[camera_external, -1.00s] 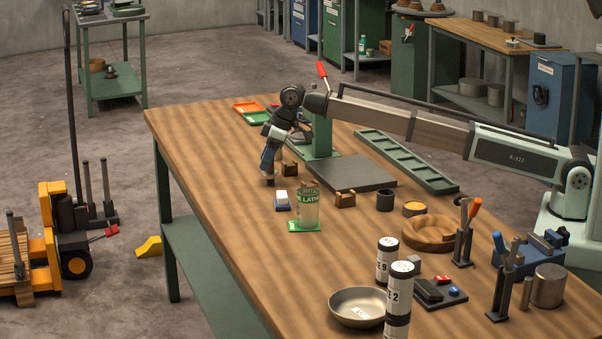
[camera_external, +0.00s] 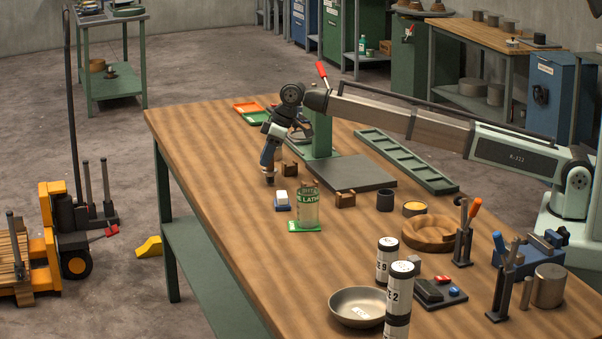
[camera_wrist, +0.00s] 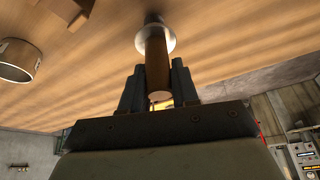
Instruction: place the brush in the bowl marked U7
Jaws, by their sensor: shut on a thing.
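My gripper (camera_external: 268,168) points down over the far left part of the workbench. In the wrist view its dark fingers (camera_wrist: 158,95) are shut on a brown cylindrical handle with a pale collar and dark end, apparently the brush (camera_wrist: 157,62). The brush's lower end (camera_external: 269,181) is at or just above the bench top; I cannot tell if it touches. A shallow metal bowl (camera_external: 345,303) with a small white label inside stands at the front of the bench, well away from my gripper. A wooden bowl (camera_external: 430,236) stands further right. The metal bowl's label is too small to read surely.
Labelled cylinders (camera_external: 387,262) stand beside the metal bowl. The bench's left front (camera_external: 230,220) is clear.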

